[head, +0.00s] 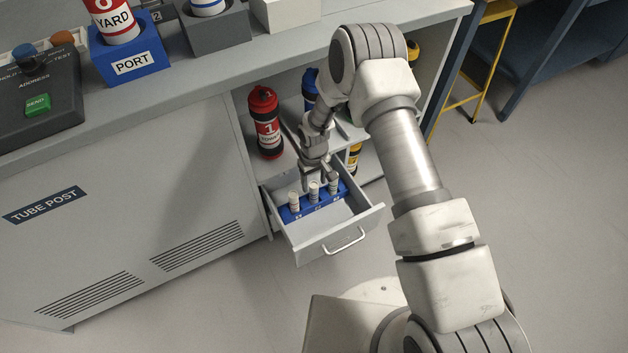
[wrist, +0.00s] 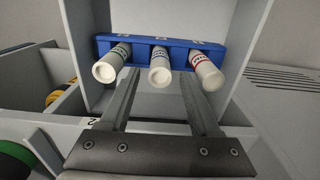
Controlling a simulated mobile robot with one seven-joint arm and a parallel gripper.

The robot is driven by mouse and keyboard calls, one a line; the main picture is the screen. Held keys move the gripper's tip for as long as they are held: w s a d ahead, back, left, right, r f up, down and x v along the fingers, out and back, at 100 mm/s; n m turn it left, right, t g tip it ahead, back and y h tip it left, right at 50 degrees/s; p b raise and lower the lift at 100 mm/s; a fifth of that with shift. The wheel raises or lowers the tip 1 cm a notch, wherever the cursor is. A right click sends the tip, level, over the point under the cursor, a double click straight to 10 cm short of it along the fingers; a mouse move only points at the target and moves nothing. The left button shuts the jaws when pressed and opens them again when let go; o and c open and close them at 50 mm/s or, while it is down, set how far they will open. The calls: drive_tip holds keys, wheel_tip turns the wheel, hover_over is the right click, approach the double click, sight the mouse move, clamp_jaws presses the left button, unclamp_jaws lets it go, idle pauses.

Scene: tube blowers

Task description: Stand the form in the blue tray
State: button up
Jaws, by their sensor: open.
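A blue rack (head: 322,206) lies in the open drawer (head: 345,232) and holds several white rolls upright. The left roll (wrist: 109,67) has a grey-green band, the middle roll (wrist: 159,68) a dark label and the right roll (wrist: 206,74) a red band. In the wrist view the rack (wrist: 180,43) is ahead of my fingers. My gripper (head: 318,174) is open above the rack, its fingertips (wrist: 160,82) on either side of the middle roll. I cannot tell whether they touch it. No thing is plainly marked as the form.
A red canister (head: 266,122) and a blue canister (head: 310,88) stand on the shelf behind the drawer. A blue PORT holder (head: 130,65) and a grey block (head: 215,32) stand on the counter. The drawer's front right part is empty. A yellow-framed stand (head: 484,60) is at right.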

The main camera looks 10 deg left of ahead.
drive_tip(key=shift+r, duration=0.1)
wheel_tip(320, 180, up, 12)
drive_tip(key=p, duration=0.3)
drive_tip(key=shift+p, duration=0.4)
drive_tip(key=shift+r, duration=0.15)
drive_tip(key=d+r+m+t, duration=0.1)
drive_tip(key=d+r, duration=0.3)
drive_tip(key=r, duration=0.5)
drive_tip(key=s+d+r+m+t, duration=0.1)
drive_tip(key=d+r, duration=0.3)
drive_tip(key=r, duration=0.5)
drive_tip(key=d+r+m+t, duration=0.1)
drive_tip(key=d+r, duration=0.3)
drive_tip(key=r, duration=0.5)
drive_tip(key=s+d+r+m+t, duration=0.1)
drive_tip(key=s+d+r, duration=0.2)
drive_tip(key=s, duration=0.4)
drive_tip(key=s+d+r+m, duration=0.2)
drive_tip(key=s+d+r, duration=0.2)
drive_tip(key=s+r, duration=0.2)
drive_tip(key=s+d+r+m+t, duration=0.1)
drive_tip(key=s+d+r, duration=0.2)
drive_tip(key=s+r, duration=0.2)
drive_tip(key=s, duration=0.3)
drive_tip(key=shift+d+t, duration=0.3)
